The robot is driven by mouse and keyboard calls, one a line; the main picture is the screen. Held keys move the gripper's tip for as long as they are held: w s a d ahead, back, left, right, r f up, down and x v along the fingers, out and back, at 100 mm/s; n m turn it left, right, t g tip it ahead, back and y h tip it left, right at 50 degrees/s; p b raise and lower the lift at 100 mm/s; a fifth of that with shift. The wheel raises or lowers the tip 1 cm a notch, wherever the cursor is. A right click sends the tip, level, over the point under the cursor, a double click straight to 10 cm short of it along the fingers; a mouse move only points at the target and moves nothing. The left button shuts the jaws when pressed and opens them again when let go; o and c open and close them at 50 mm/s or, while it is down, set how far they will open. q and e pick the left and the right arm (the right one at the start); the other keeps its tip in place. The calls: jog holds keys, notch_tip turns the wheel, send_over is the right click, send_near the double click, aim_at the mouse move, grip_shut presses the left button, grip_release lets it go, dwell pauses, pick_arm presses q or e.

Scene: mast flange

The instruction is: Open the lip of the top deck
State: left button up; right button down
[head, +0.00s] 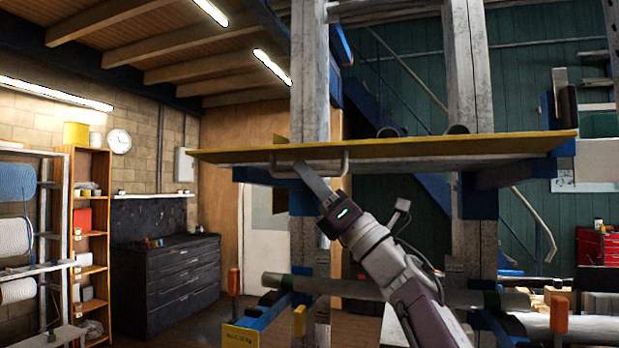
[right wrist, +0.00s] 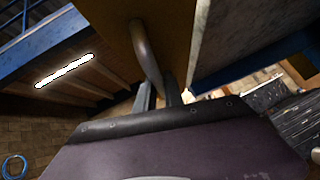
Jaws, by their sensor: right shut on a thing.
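The top deck's yellow lip (head: 450,147) spans the frame posts and shows as a thin, nearly edge-on plate in the head view. A grey bar handle (head: 346,164) hangs at its lower front, left of centre. My right gripper (head: 303,168) is shut on the left part of this handle, reaching up from below. In the right wrist view the curved handle (right wrist: 146,50) runs down from the lip's brown-yellow face (right wrist: 105,14) to between my right fingers (right wrist: 160,92). Whether the lip has swung is hard to tell. My left gripper is not in view.
Two grey upright posts (head: 310,70) carry the deck. A lower deck holds grey pipes (head: 400,292), with orange-topped stakes (head: 560,315) at its front. A black drawer cabinet (head: 165,275) and shelves stand at the left. A red toolbox (head: 597,246) is far right.

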jog(key=shift+w+f+n, duration=0.15)
jog(key=shift+n, duration=0.15)
jog(key=c, duration=1.5)
grip_release()
jog(key=shift+o, duration=0.2)
jog(key=shift+w+a+f, duration=0.1)
jog(key=shift+w+a, duration=0.05)
jog(key=shift+w, duration=0.1)
jog(key=shift+s+f, duration=0.1)
jog(key=shift+s, duration=0.1)
jog(key=b+v, duration=0.8)
jog(key=shift+d+f, duration=0.25)
jog(key=shift+d, duration=0.1)
